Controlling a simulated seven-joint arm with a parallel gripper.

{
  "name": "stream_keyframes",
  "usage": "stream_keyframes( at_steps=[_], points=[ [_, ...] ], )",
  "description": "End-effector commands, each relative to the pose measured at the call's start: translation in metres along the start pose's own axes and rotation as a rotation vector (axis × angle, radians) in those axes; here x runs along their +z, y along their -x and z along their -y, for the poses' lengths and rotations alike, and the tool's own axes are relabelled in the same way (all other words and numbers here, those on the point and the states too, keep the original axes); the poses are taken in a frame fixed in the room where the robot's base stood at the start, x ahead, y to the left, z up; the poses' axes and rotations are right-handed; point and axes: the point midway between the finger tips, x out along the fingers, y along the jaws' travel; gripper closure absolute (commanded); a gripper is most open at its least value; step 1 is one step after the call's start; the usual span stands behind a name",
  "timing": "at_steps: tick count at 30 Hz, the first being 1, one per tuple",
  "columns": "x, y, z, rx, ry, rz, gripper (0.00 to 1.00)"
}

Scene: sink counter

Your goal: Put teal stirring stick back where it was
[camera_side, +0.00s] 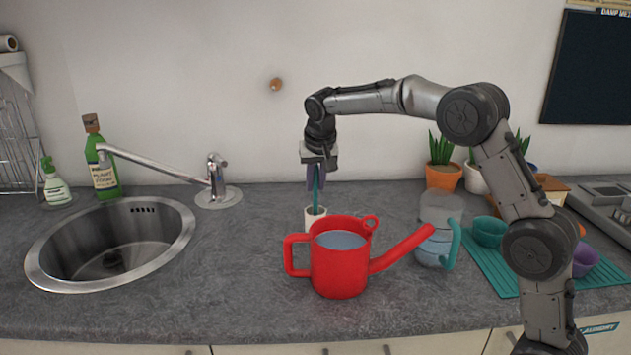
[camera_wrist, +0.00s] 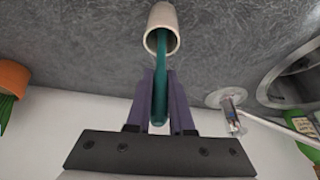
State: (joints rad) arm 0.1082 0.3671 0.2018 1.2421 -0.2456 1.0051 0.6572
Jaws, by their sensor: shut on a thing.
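The teal stirring stick (camera_side: 316,191) stands about upright, its upper part between the fingers of my gripper (camera_side: 315,181) and its lower end at the white cup (camera_side: 311,220). In the wrist view, the teal stick (camera_wrist: 161,70) runs from my gripper's purple fingers (camera_wrist: 160,100) into the mouth of the white cup (camera_wrist: 153,18). My gripper is shut on the stick, above the cup. The stick's lower tip is hidden inside the cup. In the side view, the red watering can stands in front of the cup and covers part of its base.
The red watering can (camera_side: 340,272) holds water. A clear pitcher (camera_side: 438,236) stands to its right, beside a teal mat (camera_side: 491,268) with cups. The sink (camera_side: 172,248) and faucet (camera_side: 216,172) are at left. Bare counter lies between sink and can.

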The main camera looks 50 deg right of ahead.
Motion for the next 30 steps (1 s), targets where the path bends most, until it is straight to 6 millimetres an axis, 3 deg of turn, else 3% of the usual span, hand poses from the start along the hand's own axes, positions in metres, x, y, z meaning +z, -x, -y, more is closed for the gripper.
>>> stream_keyframes(
  at_steps=[3, 4, 9, 20, 30],
  points=[
    [0.0, 0.0, 0.0, 0.0, 0.0, 0.0, 1.0],
    [0.0, 0.0, 0.0, 0.0, 0.0, 0.0, 0.75],
    [0.0, 0.0, 0.0, 0.0, 0.0, 0.0, 0.45],
    [0.0, 0.002, 0.0, 0.0, 0.0, 0.0, 0.45],
    [0.0, 0.028, 0.0, -0.001, 0.0, -0.001, 0.45]
  ],
)
